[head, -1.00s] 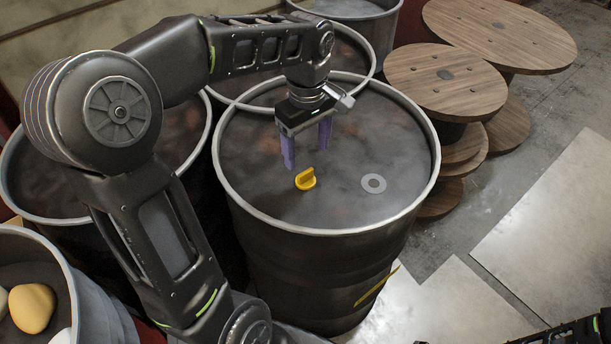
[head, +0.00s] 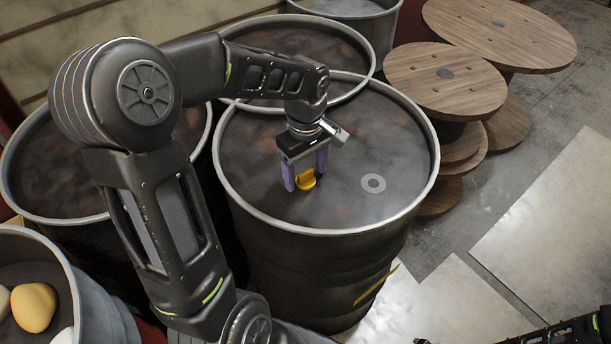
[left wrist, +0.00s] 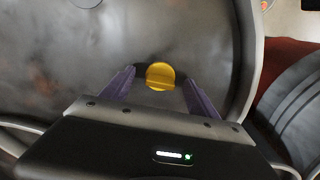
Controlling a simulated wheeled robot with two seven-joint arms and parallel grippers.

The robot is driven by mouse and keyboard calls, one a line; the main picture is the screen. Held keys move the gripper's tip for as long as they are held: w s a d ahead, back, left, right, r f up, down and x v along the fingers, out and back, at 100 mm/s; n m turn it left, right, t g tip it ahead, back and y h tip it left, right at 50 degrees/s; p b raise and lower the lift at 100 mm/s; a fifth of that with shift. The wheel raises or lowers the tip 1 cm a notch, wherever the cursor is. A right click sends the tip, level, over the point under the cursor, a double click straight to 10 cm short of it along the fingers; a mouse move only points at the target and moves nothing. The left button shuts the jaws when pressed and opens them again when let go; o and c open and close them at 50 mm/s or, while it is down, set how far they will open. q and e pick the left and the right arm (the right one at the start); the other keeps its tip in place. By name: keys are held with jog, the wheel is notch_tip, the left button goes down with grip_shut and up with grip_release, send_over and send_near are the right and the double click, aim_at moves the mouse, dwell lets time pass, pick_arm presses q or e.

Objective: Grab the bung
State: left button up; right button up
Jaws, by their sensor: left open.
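The bung is a small yellow cap with a raised grip (head: 305,180). It sits on the top of the dark drum (head: 258,205), near the middle front. My left gripper (head: 306,182) is open and points down over the bung, with one purple finger on each side of it. The left wrist view shows the yellow bung (left wrist: 160,76) between the spread fingers of the left gripper (left wrist: 159,82), with gaps on both sides. I cannot tell whether the fingertips touch the drum top. At the lower right edge a part of my other arm shows, but its gripper cannot be made out.
More drums stand behind and left. Wooden spools (head: 446,82) stand at the right. A bin with round stones (head: 33,307) is at lower left. The drum's raised rim surrounds its top.

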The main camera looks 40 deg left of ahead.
pick_arm(q)
jog(key=shift+f, duration=0.25)
jog(key=shift+c, duration=0.2)
grip_shut()
dwell(0.8)
